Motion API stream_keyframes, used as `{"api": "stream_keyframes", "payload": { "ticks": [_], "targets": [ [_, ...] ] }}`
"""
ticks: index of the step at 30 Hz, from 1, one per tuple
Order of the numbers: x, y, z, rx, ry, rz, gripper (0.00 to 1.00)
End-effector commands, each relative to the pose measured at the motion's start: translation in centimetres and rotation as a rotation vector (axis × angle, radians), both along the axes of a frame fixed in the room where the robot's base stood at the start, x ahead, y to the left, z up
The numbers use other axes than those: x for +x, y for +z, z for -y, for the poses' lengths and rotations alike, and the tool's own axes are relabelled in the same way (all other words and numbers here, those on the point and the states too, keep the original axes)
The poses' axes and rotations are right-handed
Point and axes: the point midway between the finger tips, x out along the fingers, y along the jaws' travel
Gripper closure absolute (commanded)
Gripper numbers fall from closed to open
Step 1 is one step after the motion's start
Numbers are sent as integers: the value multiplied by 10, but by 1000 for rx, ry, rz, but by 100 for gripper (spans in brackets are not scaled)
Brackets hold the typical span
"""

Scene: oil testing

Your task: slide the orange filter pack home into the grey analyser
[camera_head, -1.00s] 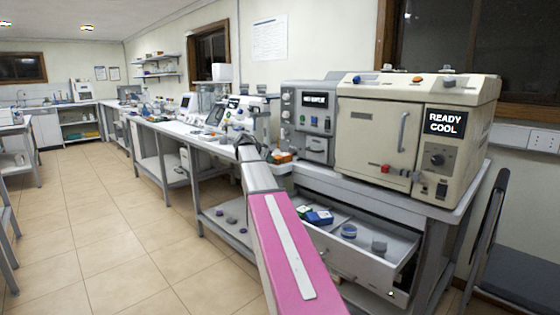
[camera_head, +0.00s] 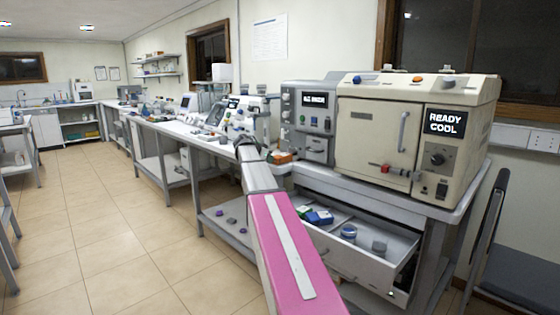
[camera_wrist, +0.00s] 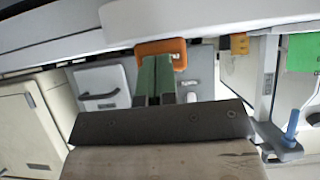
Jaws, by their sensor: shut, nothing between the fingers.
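The orange filter pack (camera_head: 281,157) is small in the head view, low in front of the grey analyser (camera_head: 308,122), at its left side. In the wrist view the orange pack (camera_wrist: 160,47) shows as a rounded block just beyond my fingertips. My gripper (camera_wrist: 157,62) has green fingers, closed together with nothing held between them. The tips overlap the pack's lower edge in the picture; I cannot tell whether they touch it. The pack's far side, and how far it sits in the analyser, are hidden.
A beige oven (camera_head: 375,140) reading "READY COOL" stands right of the analyser. An open drawer (camera_head: 345,262) with pucks and small boxes juts out below the bench. My pink arm link crosses in front of it. Other instruments line the bench to the left.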

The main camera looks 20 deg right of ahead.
Motion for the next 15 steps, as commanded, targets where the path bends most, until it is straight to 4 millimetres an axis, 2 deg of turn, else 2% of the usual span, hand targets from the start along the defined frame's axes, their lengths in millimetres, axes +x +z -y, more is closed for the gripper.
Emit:
{"api": "stream_keyframes", "payload": {
  "ticks": [15],
  "targets": [
    [2,0,4,0,0,0,100]
  ]
}}
